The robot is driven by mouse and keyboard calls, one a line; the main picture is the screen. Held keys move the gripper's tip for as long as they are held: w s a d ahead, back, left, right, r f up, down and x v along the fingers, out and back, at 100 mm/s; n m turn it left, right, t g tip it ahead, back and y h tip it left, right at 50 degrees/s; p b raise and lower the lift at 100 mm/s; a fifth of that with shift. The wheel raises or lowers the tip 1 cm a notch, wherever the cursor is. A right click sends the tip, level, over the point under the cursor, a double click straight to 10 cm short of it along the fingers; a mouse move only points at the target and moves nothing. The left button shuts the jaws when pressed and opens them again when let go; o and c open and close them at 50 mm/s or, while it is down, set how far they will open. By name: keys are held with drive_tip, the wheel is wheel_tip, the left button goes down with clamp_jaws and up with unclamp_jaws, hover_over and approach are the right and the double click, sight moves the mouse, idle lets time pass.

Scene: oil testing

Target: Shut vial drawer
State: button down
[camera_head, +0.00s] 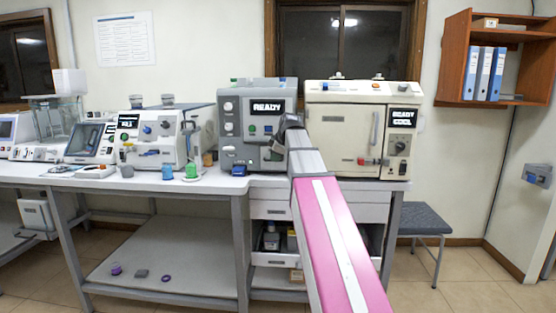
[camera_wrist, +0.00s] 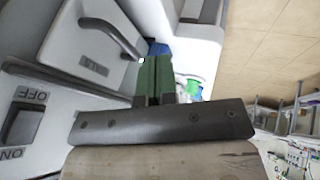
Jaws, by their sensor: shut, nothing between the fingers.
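My gripper (camera_wrist: 154,62) shows in the wrist view with its two green fingers together and nothing between them. Its tips are close to a pale panel (camera_wrist: 60,45) with dark bar handles (camera_wrist: 110,36) and a small label plate (camera_wrist: 94,65). I cannot tell whether the tips touch it. In the head view my arm ends at the grey machine (camera_head: 238,125) reading READY, and hides part of its right side. No part is clearly marked as the vial drawer, and I cannot tell how far it stands open.
A cream oven-like machine (camera_head: 338,128) stands right of the grey one. White drawers (camera_head: 270,209) are under the bench. A stool (camera_head: 419,220) stands at right.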

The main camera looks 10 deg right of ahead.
drive_tip(key=v, duration=0.8)
drive_tip(key=s+a+f+m+g+h, duration=0.1)
drive_tip(key=s+a+f+m+g, duration=0.2)
drive_tip(key=f, duration=1.2)
drive_tip(key=s+a+f+m, duration=0.1)
drive_tip(key=s+f+m, duration=0.25)
drive_tip(key=f, duration=1.15)
drive_tip(key=s+a+f+m+g, duration=0.1)
drive_tip(key=s+f+m, duration=0.2)
drive_tip(key=s+f, duration=0.4)
drive_tip(key=s+a+f+m+g+h, duration=0.1)
drive_tip(key=s+f+m, duration=0.3)
drive_tip(key=f, duration=1)
drive_tip(key=s+g, duration=0.1)
drive_tip(key=s, duration=0.2)
drive_tip(key=shift+s+a+f+h, duration=0.3)
drive_tip(key=shift+f, duration=0.05)
